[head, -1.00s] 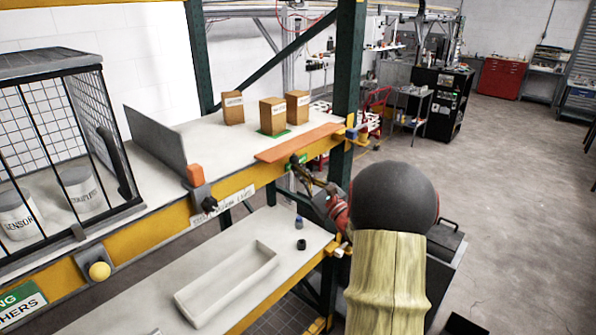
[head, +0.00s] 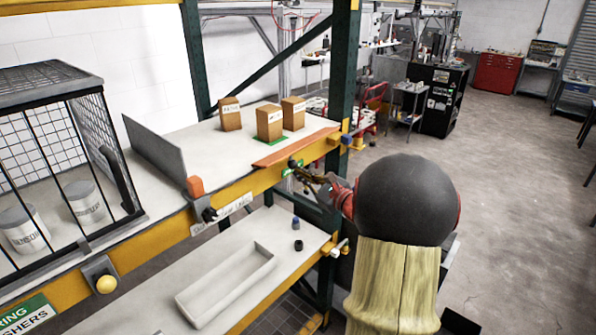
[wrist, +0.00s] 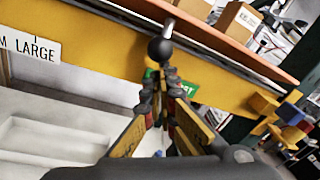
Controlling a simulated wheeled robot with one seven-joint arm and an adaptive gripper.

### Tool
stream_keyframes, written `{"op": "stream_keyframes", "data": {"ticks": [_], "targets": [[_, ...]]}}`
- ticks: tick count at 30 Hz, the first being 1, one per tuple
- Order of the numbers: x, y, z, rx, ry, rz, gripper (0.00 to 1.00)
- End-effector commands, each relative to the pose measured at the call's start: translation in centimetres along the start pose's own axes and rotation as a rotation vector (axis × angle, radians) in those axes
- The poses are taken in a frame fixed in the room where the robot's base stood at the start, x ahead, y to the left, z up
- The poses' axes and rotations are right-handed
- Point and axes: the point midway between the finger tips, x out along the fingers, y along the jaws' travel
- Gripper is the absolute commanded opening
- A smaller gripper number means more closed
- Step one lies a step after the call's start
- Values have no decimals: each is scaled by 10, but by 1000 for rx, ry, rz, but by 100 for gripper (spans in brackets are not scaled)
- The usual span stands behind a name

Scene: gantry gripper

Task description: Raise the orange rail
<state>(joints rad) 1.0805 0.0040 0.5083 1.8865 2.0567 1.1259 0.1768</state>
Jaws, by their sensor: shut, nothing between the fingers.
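The orange rail (head: 297,147) lies flat along the front edge of the upper shelf, at its right end. It also runs along the shelf edge in the wrist view (wrist: 236,46). A dark ball knob (wrist: 158,50) on a short metal rod sticks out at the rail's front, above a green label (wrist: 188,88); it also shows in the head view (head: 292,163). My gripper (wrist: 166,74) is shut and empty, its fingertips just at the knob's near side. I cannot tell whether they touch it. In the head view my gripper (head: 301,170) is small and partly hidden by my arm.
Several cardboard boxes (head: 269,123) stand behind the rail. A grey upright plate (head: 153,151) and an orange-topped latch (head: 195,187) are left of it. A green post (head: 345,75) stands at the right. The lower shelf holds a white tray (head: 228,286).

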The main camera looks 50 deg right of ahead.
Motion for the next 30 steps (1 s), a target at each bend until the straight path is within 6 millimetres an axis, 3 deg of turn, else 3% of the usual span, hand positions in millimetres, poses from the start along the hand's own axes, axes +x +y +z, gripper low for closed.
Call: {"op": "stream_keyframes", "data": {"ticks": [1, 10, 30], "targets": [[-3, -7, 13, -12, 32, 16, 0], [-14, -17, 30, -54, 267, 133, 0], [-17, -40, 76, -48, 260, 130, 0]]}}
